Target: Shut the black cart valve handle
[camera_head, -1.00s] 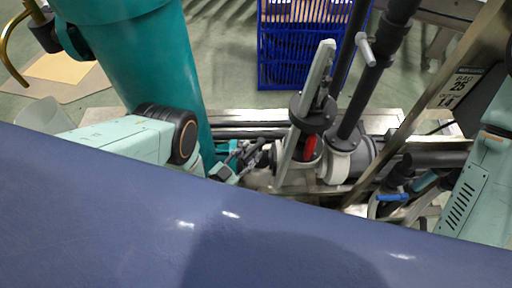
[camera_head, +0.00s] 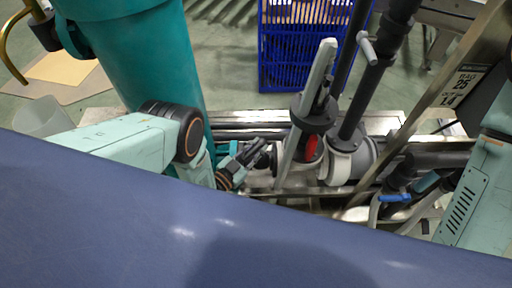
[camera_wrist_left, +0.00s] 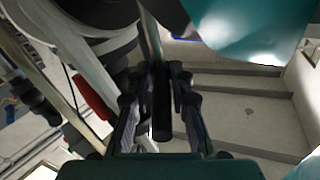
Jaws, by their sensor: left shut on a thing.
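My left gripper (camera_head: 258,153) is low beside the pipework, left of the white-and-grey valve body (camera_head: 300,148). In the left wrist view my left gripper (camera_wrist_left: 158,82) has its two dark fingers on either side of a black bar, which looks like the black valve handle (camera_wrist_left: 162,108). It is shut on this handle. In the head view the fingers and pipes hide the handle, so its angle to the pipe is unclear.
A long pale lever (camera_head: 320,68) rises from the valve body, with a red part (camera_head: 311,147) below. A blue-handled valve (camera_head: 394,198) is to the right. A blue crate (camera_head: 291,65) stands behind. A teal column (camera_head: 150,65) and dark vertical pipes flank the work area.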

